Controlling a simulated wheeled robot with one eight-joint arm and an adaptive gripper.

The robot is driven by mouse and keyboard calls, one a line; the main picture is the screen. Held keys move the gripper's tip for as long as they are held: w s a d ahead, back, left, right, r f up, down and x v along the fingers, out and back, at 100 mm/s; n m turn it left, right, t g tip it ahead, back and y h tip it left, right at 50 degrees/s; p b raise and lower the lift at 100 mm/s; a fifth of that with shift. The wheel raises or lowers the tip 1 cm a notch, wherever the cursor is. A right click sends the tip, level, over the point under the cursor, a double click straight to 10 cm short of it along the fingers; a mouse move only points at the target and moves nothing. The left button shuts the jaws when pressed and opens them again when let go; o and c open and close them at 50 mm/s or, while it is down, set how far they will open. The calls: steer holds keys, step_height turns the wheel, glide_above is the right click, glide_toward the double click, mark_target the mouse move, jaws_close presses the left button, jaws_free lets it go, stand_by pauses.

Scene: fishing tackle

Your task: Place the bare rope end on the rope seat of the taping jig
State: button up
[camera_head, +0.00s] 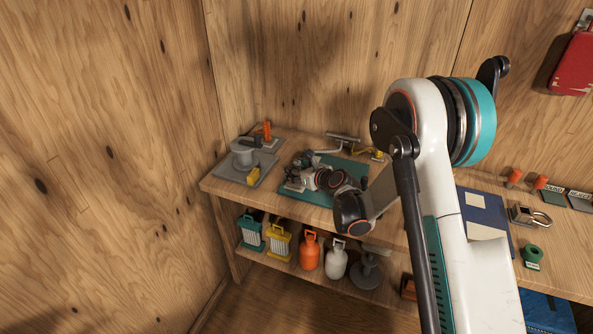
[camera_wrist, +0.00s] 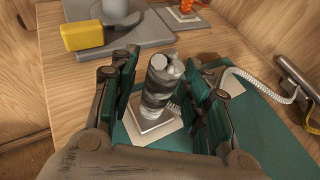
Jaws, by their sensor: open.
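My gripper (camera_wrist: 165,95) is open, with its dark green-padded fingers on either side of a grey-and-black banded upright cylinder (camera_wrist: 158,88). The cylinder stands on a pale square plate (camera_wrist: 150,132) on the green mat (camera_wrist: 265,130). Whether either finger touches it I cannot tell. A white braided rope (camera_wrist: 262,86) runs from behind the right finger to the right. I cannot tell which piece is the rope seat. In the head view my gripper (camera_head: 302,180) is low over the green mat (camera_head: 320,199), and my wrist hides part of it.
A grey plate with a round grey device (camera_head: 243,156) and a yellow block (camera_head: 253,175) lies left of the mat. An orange piece (camera_head: 267,130) stands at the back. A dark metal rod (camera_wrist: 296,78) lies at the right. Lanterns and bottles fill the lower shelf.

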steer(key=p+v, duration=0.4)
steer(key=v, duration=0.8)
steer(key=s+d+r+n+g+h, duration=0.1)
steer(key=s+d+r+n+h, duration=0.1)
steer(key=s+d+r+n, duration=0.4)
steer(key=s+d+r+n+g+h, duration=0.1)
steer(key=s+r+n, duration=0.6)
steer(key=r+n, duration=0.25)
steer(key=s+d+r+n+h, duration=0.1)
steer(key=s+d+n, duration=0.2)
steer(key=s, duration=0.4)
steer(key=s+d+r+n+g+h, duration=0.1)
steer(key=s+d+n+h, duration=0.1)
steer(key=s+n, duration=0.4)
steer(key=s+d+r+n+h, duration=0.1)
steer(key=s+d+n, duration=0.3)
steer(key=s, duration=0.5)
steer(key=shift+d+g+h, duration=0.4)
